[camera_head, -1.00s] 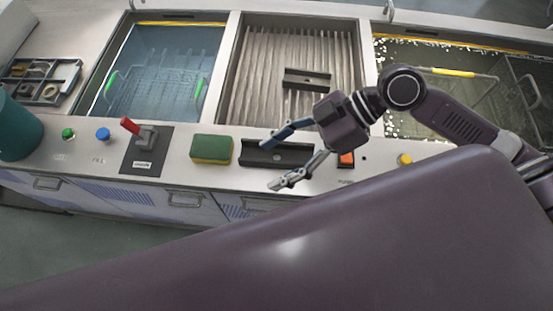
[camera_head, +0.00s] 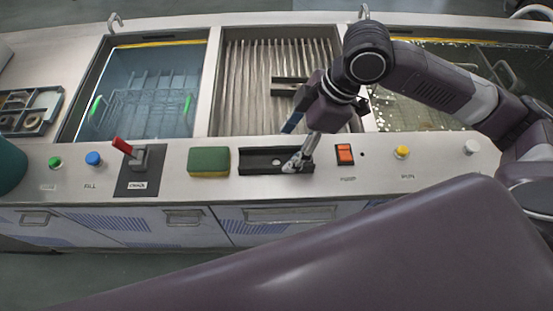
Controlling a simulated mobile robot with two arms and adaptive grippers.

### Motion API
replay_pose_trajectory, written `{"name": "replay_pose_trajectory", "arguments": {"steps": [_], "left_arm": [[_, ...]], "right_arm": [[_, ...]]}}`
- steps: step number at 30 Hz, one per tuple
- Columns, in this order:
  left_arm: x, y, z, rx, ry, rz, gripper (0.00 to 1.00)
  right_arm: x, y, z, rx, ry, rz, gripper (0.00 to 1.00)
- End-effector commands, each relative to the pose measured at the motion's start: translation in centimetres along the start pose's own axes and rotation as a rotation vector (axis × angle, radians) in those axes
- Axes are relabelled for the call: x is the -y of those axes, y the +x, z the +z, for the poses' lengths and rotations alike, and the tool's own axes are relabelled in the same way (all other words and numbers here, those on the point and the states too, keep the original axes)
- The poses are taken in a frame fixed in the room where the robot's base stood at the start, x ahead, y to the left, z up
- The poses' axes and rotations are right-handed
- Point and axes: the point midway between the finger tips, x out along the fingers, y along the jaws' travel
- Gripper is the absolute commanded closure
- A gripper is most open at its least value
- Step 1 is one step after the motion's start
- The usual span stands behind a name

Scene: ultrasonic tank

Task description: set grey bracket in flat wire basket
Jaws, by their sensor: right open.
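One dark grey bracket (camera_head: 258,162), a channel-shaped piece with a hole, lies on the front ledge. A similar dark bracket (camera_head: 286,87) lies on the ribbed drainboard, partly hidden by my right gripper. My right gripper (camera_head: 295,143) is open, its fingers over the right end of the ledge bracket; I cannot tell whether they touch it. A wire basket (camera_head: 145,112) with green handles sits in the blue left tank. Another wire basket (camera_head: 421,93) is in the right tank, partly behind my arm. I cannot tell which is the flat one. My left gripper is out of view.
A green sponge (camera_head: 209,162) lies left of the ledge bracket. A parts tray (camera_head: 32,108) and a teal container (camera_head: 8,166) are at the far left.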

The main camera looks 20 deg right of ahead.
Motion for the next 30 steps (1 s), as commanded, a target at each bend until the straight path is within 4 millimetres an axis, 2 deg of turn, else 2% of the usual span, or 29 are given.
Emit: {"name": "replay_pose_trajectory", "arguments": {"steps": [9,19,30], "left_arm": [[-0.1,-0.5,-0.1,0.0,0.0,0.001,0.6],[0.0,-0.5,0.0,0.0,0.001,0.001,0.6],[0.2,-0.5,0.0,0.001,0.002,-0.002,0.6]], "right_arm": [[0.3,4.4,-0.6,0.0,0.0,-0.004,0.37],[0.2,5.0,-0.6,-0.002,-0.002,0.0,0.38],[0.2,5.0,-0.6,-0.002,-0.002,0.0,0.79]]}}
